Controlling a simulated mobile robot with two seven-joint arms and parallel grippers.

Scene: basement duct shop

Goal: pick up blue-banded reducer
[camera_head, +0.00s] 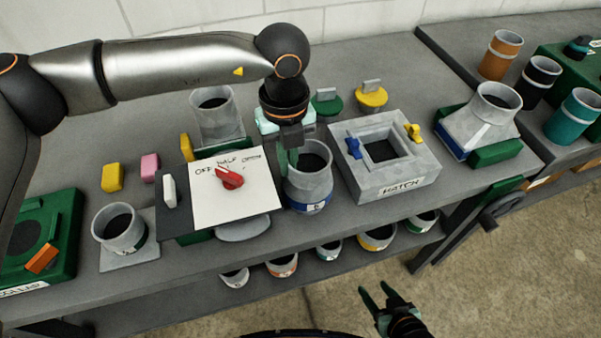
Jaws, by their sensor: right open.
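The blue-banded reducer (309,184), a grey open-topped fitting with a blue band and a small label low on it, stands upright on the bench between the white switch panel and the hatch box. My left gripper (288,162) points down at its rim on the left side. Its fingers overlap the rim, and I cannot tell whether they are closed on the wall. My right gripper (377,295) is open and empty, low in front of the bench, well away from the reducer.
The white panel (235,190) with a red knob is close left of the reducer. The hatch box (385,170) is close right. Several banded fittings stand on the lower shelf, including a yellow-banded one (377,238). A grey transition piece (482,118) stands further right. Floor is clear at lower right.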

